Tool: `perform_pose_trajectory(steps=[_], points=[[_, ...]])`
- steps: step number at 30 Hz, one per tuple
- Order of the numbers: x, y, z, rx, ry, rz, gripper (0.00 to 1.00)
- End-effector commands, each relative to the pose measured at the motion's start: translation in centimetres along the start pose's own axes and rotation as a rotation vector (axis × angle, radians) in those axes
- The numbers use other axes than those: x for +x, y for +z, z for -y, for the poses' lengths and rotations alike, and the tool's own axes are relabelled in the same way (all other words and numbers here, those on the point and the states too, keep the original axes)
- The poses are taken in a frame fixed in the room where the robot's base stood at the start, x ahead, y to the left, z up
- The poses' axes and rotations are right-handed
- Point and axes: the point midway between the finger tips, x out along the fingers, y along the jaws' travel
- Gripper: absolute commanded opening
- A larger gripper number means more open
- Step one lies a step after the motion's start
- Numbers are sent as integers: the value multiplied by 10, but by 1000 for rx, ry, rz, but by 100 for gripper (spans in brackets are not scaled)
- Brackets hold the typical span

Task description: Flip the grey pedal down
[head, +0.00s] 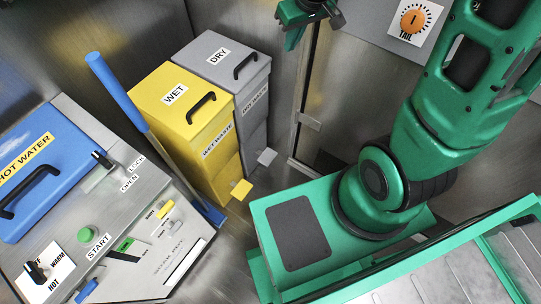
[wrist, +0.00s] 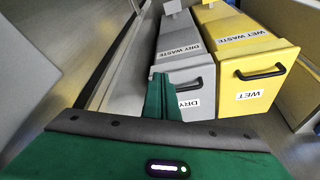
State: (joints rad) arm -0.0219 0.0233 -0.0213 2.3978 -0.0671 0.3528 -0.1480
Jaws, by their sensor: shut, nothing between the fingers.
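The grey pedal (head: 267,157) sticks out low at the front of the grey DRY waste bin (head: 222,58). In the wrist view the grey pedal (wrist: 172,7) shows small at the top edge, beyond the grey bin (wrist: 183,70). My gripper (head: 292,38) is at the top of the head view, up and to the right of the grey bin and well apart from the pedal. In the wrist view my green gripper fingers (wrist: 163,98) are shut and empty, in front of the grey bin's lid end and handle.
The yellow WET bin (head: 185,95) stands left of the grey bin, with its yellow pedal (head: 241,189) low in front. A blue-handled tool (head: 118,92) leans near it. A HOT WATER console (head: 120,215) is at left. Floor shows between the bins and my base.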

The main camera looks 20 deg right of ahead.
Motion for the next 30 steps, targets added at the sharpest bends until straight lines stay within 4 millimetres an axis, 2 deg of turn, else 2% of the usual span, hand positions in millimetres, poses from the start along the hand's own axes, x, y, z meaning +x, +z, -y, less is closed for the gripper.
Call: perform_pose_trajectory(steps=[1,7,14,23,30], points=[[20,-4,0,-15,-8,11,0],[92,-19,1,-85,-35,24,0],[182,-18,3,-160,-64,36,0],[299,11,9,-248,-97,49,0],[389,58,15,-316,-118,60,0]])
